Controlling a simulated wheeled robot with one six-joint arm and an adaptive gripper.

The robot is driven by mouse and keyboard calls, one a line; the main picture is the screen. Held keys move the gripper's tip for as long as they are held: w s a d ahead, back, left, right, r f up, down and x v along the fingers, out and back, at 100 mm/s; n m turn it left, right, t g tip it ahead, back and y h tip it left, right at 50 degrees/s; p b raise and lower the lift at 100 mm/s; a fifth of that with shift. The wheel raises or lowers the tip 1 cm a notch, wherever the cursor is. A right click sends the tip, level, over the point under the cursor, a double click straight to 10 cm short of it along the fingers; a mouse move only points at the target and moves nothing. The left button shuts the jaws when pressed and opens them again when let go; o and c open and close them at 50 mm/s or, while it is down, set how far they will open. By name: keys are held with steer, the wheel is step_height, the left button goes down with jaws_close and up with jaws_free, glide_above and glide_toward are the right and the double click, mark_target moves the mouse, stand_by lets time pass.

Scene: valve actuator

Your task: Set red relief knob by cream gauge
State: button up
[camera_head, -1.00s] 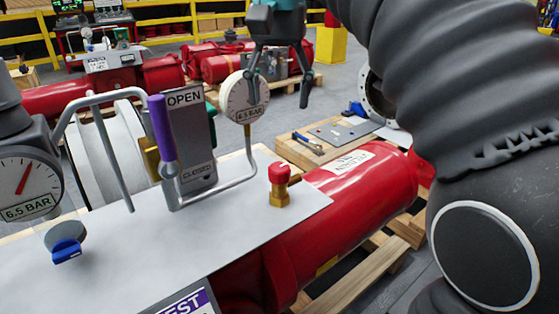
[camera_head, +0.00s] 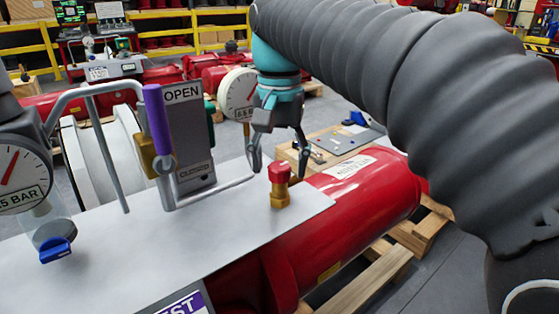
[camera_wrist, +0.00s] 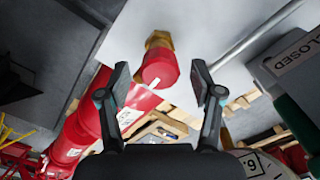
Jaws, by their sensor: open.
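The red relief knob (camera_head: 279,172) sits on a brass fitting on the grey panel (camera_head: 130,245), near its right edge. My gripper (camera_head: 278,170) is open, its fingers pointing down at the height of the knob. In the wrist view the red knob (camera_wrist: 159,68) lies ahead, between and beyond the open fingertips (camera_wrist: 158,75); a pale mark shows on its side. I see no clear contact. The cream gauge (camera_head: 237,94) stands behind the panel, partly covered by my gripper, its label only partly readable. Its edge also shows in the wrist view (camera_wrist: 255,165).
A purple-handled lever (camera_head: 160,125) and a grey OPEN/CLOSED plate (camera_head: 186,135) stand left of the knob, with a bent metal rod running close by. A second gauge (camera_head: 20,180) and a blue valve knob (camera_head: 56,248) are at left. A red cylinder (camera_head: 350,205) lies right.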

mark_target(279, 165)
steer(key=c, duration=1.1)
steer(key=shift+r+n+p, duration=0.2)
steer(key=shift+n+p, duration=0.45)
steer(key=shift+n, duration=0.15)
steer(key=shift+c, duration=0.2)
steer(key=shift+f+n+p, duration=0.15)
steer(key=shift+n+p, duration=0.15)
steer(key=shift+n, duration=0.4)
steer(key=o, duration=1.1)
steer(key=shift+o, duration=0.2)
step_height(279, 165, up, 12)
